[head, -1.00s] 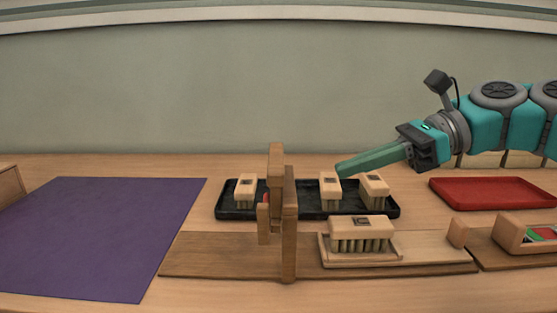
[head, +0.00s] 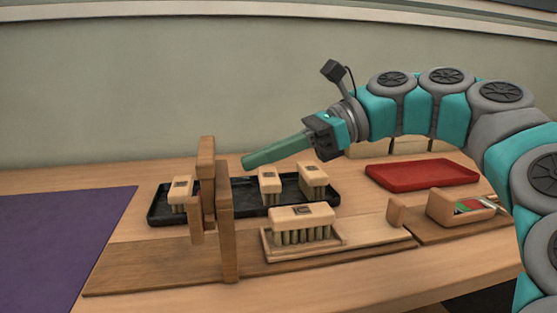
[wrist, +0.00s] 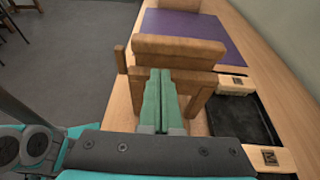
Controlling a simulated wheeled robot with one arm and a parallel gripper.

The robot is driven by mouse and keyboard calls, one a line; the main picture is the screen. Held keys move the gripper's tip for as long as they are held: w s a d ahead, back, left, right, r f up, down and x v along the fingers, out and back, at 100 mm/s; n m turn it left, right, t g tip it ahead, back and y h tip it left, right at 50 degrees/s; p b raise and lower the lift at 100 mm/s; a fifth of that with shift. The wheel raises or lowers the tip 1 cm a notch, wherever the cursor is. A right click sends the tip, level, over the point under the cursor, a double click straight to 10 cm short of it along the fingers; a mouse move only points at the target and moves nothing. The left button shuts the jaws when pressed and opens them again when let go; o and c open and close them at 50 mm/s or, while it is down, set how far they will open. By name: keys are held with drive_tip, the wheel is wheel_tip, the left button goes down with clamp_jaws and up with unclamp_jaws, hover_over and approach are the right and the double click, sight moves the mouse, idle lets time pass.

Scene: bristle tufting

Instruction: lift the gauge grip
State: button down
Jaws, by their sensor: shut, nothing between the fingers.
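A brown wooden gauge stand (head: 226,235) rises from the long wooden base board. Its upper wooden block, which looks like the gauge grip (head: 206,158), stands on top; in the wrist view a wooden bar (wrist: 180,48) lies just beyond the fingertips. My gripper (head: 246,162) has long green fingers, pressed together and empty. It is to the right of the grip in the head view, apart from it and above the black tray. The wrist view shows the closed fingertips (wrist: 166,72) over the wooden frame; whether they touch it I cannot tell.
A black tray (head: 240,212) behind the stand holds 3 tufted brush blocks. Another brush block (head: 302,217) sits in a wooden holder in front. A red tray (head: 422,176) and a wooden box (head: 460,206) lie right. A purple mat (head: 65,240) covers the left.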

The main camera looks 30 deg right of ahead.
sight(227, 183)
drive_tip(key=shift+x, duration=2.75)
drive_tip(key=shift+r, duration=0.1)
